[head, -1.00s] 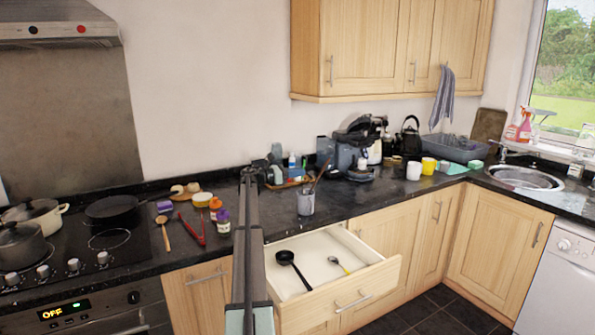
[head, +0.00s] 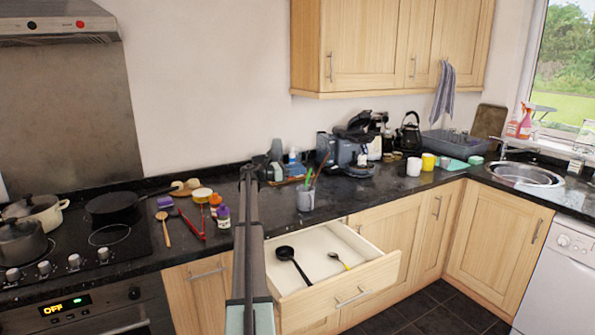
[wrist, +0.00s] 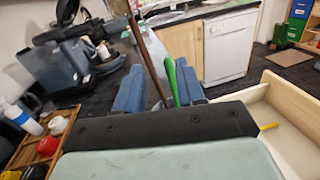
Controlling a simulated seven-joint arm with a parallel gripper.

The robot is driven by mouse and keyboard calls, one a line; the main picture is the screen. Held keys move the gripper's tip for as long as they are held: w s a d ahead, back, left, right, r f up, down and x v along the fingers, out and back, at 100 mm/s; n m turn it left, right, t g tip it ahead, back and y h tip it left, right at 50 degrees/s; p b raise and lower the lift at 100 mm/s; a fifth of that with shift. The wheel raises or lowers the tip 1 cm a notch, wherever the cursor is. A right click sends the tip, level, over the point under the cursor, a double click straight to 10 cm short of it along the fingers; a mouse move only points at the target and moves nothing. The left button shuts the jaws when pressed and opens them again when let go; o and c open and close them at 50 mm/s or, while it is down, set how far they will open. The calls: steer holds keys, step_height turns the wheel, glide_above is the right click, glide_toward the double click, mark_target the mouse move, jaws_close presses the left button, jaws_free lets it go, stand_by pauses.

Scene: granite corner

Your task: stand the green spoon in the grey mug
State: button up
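The grey mug (head: 305,201) stands on the dark counter behind the open drawer. The green spoon (head: 311,179) stands tilted in it beside a brown-handled utensil (head: 317,176). In the wrist view, the green handle (wrist: 171,82) and the brown handle (wrist: 146,55) rise close together, ahead of my gripper (wrist: 160,92). Its blue fingers are apart, with the green handle between them, nearer the right finger. No grip on the handle shows. The lower end of the spoon is hidden. In the head view, my arm hides most of my gripper.
A coffee machine (head: 350,145) stands behind the mug. A wooden spoon (head: 164,228) and red tongs (head: 191,224) lie left. Counter right of the mug is clear.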

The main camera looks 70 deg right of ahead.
steer(key=shift+w, duration=0.1)
steer(key=v, duration=1.3)
steer(key=shift+w+a, duration=0.2)
steer(key=shift+a, duration=0.05)
stand_by(0.5)
